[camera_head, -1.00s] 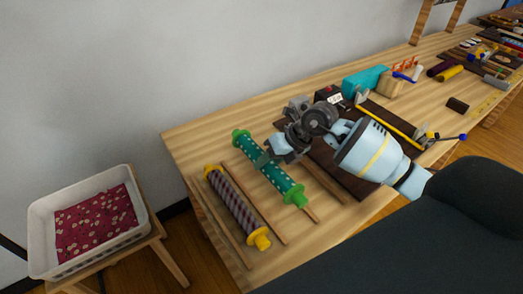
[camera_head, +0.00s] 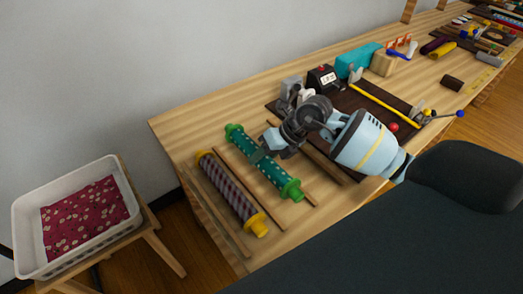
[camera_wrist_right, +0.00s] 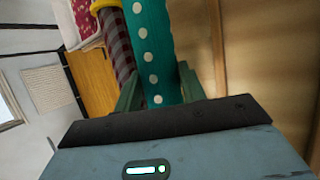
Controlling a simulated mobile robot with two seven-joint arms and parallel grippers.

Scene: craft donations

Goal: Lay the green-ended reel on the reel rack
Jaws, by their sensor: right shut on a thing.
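The green-ended reel (camera_head: 270,172) is teal with white dots and has green ends. My right gripper (camera_head: 261,153) is shut around its middle; in the right wrist view the dotted reel (camera_wrist_right: 153,50) runs between the two fingers (camera_wrist_right: 158,88). The reel rack is a set of thin wooden rails (camera_head: 238,170) at the table's left end. The held reel is over the gap between the rails right of the yellow-ended reel, roughly parallel to them. I cannot tell whether it touches the rails. My left gripper is not in view.
A dark board (camera_head: 355,105) with a yellow rod (camera_head: 380,100) lies to the right, near a black timer (camera_head: 323,78) and a teal block (camera_head: 358,60). A white basket (camera_head: 105,232) with red cloth stands off the table.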

